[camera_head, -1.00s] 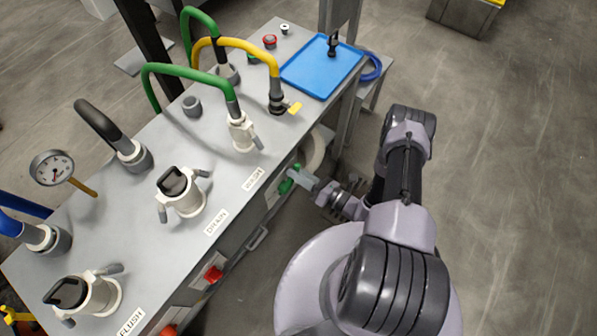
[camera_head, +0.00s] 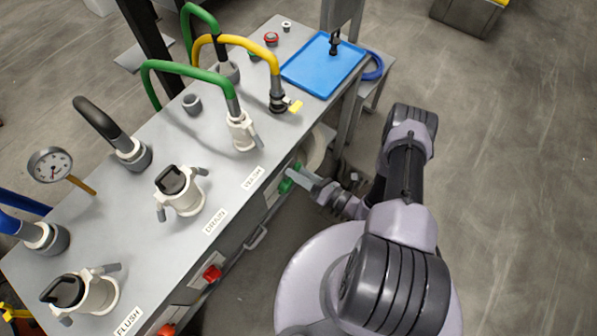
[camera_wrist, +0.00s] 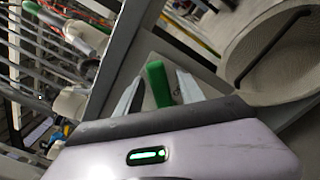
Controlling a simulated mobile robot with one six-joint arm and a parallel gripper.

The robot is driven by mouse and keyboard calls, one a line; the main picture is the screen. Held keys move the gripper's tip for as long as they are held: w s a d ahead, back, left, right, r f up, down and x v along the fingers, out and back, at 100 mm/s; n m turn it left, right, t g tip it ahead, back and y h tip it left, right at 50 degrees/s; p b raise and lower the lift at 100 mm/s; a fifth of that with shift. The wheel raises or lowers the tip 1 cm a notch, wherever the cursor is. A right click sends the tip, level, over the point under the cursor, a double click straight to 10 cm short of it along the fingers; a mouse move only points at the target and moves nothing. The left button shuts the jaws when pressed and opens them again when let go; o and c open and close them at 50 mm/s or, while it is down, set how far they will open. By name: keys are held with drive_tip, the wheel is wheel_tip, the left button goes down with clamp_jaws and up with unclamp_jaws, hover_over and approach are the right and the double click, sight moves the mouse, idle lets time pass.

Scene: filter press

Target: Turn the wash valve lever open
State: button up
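The green wash valve lever (camera_head: 287,184) is on the front face of the grey bench, below the WASH label (camera_head: 252,178). My gripper (camera_head: 303,178) is at the lever, coming from the right. In the wrist view the green lever (camera_wrist: 158,84) stands between the two fingers of my gripper (camera_wrist: 158,92). The fingers are apart, with a gap showing on each side of the lever. The valve body behind the lever is mostly hidden in the head view.
A red lever (camera_head: 211,273) sits lower on the same front face, below the DRAIN label (camera_head: 215,221). A round pale bucket (camera_wrist: 285,55) is close on the right in the wrist view. A blue tray (camera_head: 322,66) lies on the bench's far end. Open floor lies to the right.

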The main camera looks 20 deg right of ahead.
idle(0.3)
drive_tip(key=p+v, duration=0.3)
drive_tip(key=v, duration=1.4)
drive_tip(key=shift+s, duration=0.15)
drive_tip(key=shift+d+r, duration=0.15)
drive_tip(key=w+r+n+g, duration=0.3)
drive_tip(key=r+n+g, duration=0.5)
drive_tip(key=r, duration=0.4)
drive_tip(key=w+r+n+g, duration=0.4)
drive_tip(key=r+n+g, duration=0.1)
drive_tip(key=r+n, duration=0.5)
drive_tip(key=s+a+r+n+t+h, duration=0.1)
drive_tip(key=s+a+r+n+h, duration=0.1)
drive_tip(key=a+r+n, duration=0.3)
drive_tip(key=s+a+r+n+t+h, duration=0.1)
drive_tip(key=s+a+r+n+h, duration=0.2)
drive_tip(key=r, duration=0.8)
drive_tip(key=s+a+r+n+t+h, duration=0.2)
drive_tip(key=s+a+r+n+h, duration=0.1)
drive_tip(key=a+r+n, duration=0.3)
wheel_tip(320, 180, up, 2)
drive_tip(key=shift+s+a+r+n+h, duration=0.1)
drive_tip(key=shift+s+a+n+h, duration=0.2)
drive_tip(key=shift+n, duration=0.5)
